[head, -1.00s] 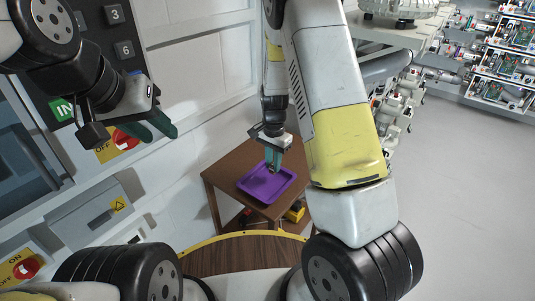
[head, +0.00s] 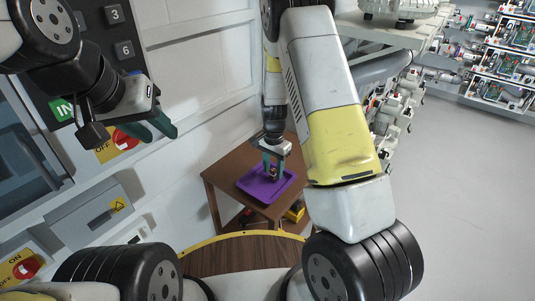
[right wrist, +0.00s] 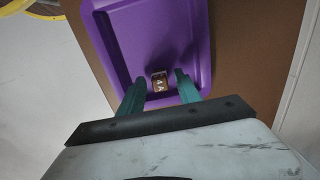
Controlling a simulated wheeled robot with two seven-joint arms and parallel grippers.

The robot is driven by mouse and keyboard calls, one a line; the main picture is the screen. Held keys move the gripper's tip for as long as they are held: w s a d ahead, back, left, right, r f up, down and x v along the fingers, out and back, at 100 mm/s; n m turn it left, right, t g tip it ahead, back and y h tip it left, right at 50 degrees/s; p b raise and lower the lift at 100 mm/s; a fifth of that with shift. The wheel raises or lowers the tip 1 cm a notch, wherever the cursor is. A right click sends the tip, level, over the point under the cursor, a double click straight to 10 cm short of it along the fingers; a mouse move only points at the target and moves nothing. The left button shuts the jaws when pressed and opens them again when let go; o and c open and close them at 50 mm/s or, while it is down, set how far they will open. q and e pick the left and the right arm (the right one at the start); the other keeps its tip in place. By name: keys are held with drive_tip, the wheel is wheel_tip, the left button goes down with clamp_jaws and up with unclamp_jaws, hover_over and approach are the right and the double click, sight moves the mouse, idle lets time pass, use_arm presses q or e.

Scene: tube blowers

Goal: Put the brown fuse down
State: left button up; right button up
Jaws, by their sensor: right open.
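The brown fuse (right wrist: 159,82) lies on the purple tray (right wrist: 113,20), between the spread fingertips of my right gripper (right wrist: 158,84) in the right wrist view. A gap shows between the fuse and each finger. In the head view my right gripper (head: 273,174) points down over the purple tray (head: 252,185), and the fuse is a small dark spot (head: 273,174) between its fingers. My right gripper is open. My left gripper (head: 157,134) is at the upper left in front of the wall panels, far from the tray. Its fingers look parted and hold nothing.
The tray rests on a small brown table (head: 222,176) against the white wall. A yellow tool (head: 295,211) sits on a lower shelf. A grey bench (head: 390,34) with machinery stands at the back right. The grey floor (head: 470,180) on the right is clear.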

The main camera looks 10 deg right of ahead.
sight(273, 170)
wheel_tip(273, 170, up, 12)
drive_tip(key=r, duration=0.1)
drive_tip(key=s+d+r+n+t+y, duration=0.1)
drive_tip(key=s+r+n+t, duration=0.1)
drive_tip(key=s+r, duration=0.5)
drive_tip(key=s+d+r+n+t+y, duration=0.1)
drive_tip(key=s+r+n+y, duration=0.2)
drive_tip(key=r, duration=0.6)
drive_tip(key=s+r+n+t+h, duration=0.1)
drive_tip(key=s+r+n, duration=0.1)
drive_tip(key=s, duration=0.5)
drive_tip(key=s+r+n+t, duration=0.2)
drive_tip(key=s+r, duration=0.1)
drive_tip(key=s, duration=0.4)
drive_tip(key=shift+d+r+n+h, duration=0.2)
drive_tip(key=shift+d+n+h, duration=0.1)
drive_tip(key=shift+d+h, duration=0.1)
